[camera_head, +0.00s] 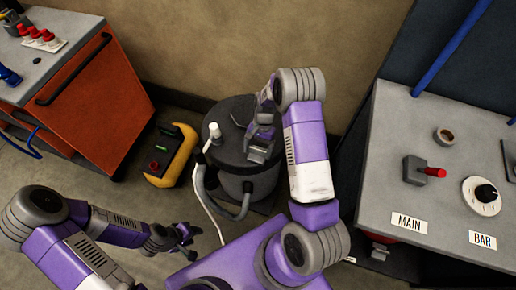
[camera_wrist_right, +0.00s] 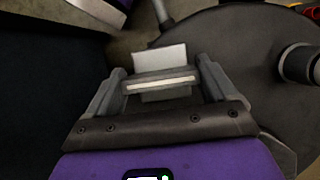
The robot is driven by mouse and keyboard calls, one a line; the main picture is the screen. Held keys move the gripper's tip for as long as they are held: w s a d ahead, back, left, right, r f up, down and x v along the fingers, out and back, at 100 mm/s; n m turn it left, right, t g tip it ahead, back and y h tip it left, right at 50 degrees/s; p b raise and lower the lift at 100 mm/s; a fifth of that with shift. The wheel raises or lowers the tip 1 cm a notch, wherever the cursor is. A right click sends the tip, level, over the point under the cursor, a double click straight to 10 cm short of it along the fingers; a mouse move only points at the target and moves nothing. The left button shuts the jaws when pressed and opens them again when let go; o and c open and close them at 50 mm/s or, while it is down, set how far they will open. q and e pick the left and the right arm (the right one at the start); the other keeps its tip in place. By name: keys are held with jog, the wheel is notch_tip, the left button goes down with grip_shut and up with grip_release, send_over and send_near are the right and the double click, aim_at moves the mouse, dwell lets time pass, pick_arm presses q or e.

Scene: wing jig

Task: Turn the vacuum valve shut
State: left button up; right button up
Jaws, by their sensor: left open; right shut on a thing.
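A dark round vacuum drum (camera_head: 232,110) stands on the floor in the middle of the head view, with a grey hose (camera_head: 236,211) at its side. My right gripper (camera_head: 257,153) is over the right part of its lid. In the right wrist view my right gripper (camera_wrist_right: 160,82) is shut on a small pale flat piece (camera_wrist_right: 160,57), beside the dark lid (camera_wrist_right: 240,55). This may be the valve's handle; the fingers hide much of it, and I cannot tell its turn. My left gripper (camera_head: 188,240) is open and empty, low and left of the drum.
A yellow and black box (camera_head: 170,155) sits left of the drum. An orange cabinet (camera_head: 85,95) stands at the left. A grey bench (camera_head: 385,130) at the right carries a red-handled lever (camera_head: 433,172), a dial (camera_head: 482,196) and labels MAIN and BAR. A white-topped fitting (camera_head: 214,130) rises from the lid.

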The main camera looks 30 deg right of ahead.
jog(key=shift+s+a, duration=0.1)
jog(key=shift+s, duration=0.05)
jog(key=o, duration=0.8)
pick_arm(q)
jog(key=shift+r+p, duration=0.85)
pick_arm(e)
jog(key=shift+o, duration=0.2)
jog(key=v, duration=0.7)
jog(key=shift+r, duration=0.2)
pick_arm(q)
jog(key=shift+s, duration=0.1)
